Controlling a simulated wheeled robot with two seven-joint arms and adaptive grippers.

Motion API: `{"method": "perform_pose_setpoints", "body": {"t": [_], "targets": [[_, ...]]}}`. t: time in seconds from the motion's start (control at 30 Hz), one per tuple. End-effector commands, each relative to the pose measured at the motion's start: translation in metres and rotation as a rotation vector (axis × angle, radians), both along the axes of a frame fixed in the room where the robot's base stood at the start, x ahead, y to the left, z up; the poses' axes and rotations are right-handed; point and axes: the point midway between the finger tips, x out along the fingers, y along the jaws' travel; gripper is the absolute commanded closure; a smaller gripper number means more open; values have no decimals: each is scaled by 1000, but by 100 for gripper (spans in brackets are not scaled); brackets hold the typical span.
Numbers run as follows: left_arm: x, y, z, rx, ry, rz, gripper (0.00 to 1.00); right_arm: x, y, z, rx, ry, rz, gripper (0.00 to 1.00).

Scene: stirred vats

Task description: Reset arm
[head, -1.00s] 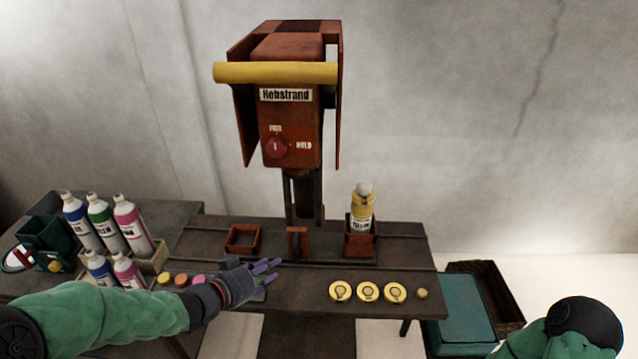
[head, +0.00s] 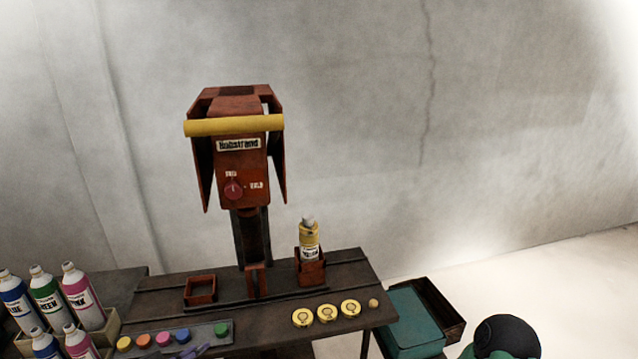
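The purple fingertips of my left gripper (head: 198,349) show at the bottom edge of the head view, just below the strip of coloured caps. The rest of the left arm is below the frame, and I cannot tell whether the fingers are open or shut. Of my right arm only a green and black part shows at the bottom right; its gripper is out of view. The red press-like machine (head: 240,165) with a yellow bar (head: 234,125) stands at the back of the bench.
A yellow bottle (head: 309,236) stands in a red holder on the bench (head: 345,268). An empty red square holder (head: 200,290), several yellow discs (head: 327,313) and a row of coloured caps (head: 182,335) lie nearby. Bottles (head: 82,297) stand left. A teal box (head: 413,322) stands right.

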Motion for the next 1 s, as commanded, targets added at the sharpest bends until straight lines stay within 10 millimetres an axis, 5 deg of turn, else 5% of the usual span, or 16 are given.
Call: {"method": "perform_pose_setpoints", "body": {"t": [0.57, 0.77, 1.0], "targets": [[12, -26, -73, -123, 195, 65, 62, 2, 0, 2, -1, -3, -1, 15], [6, -53, -134, -189, 375, 110, 62, 1, 0, 4, -1, -3, -1, 15], [-26, -94, -215, -235, 640, 163, 62, 1, 0, 6, -1, -3, -1, 15]]}}
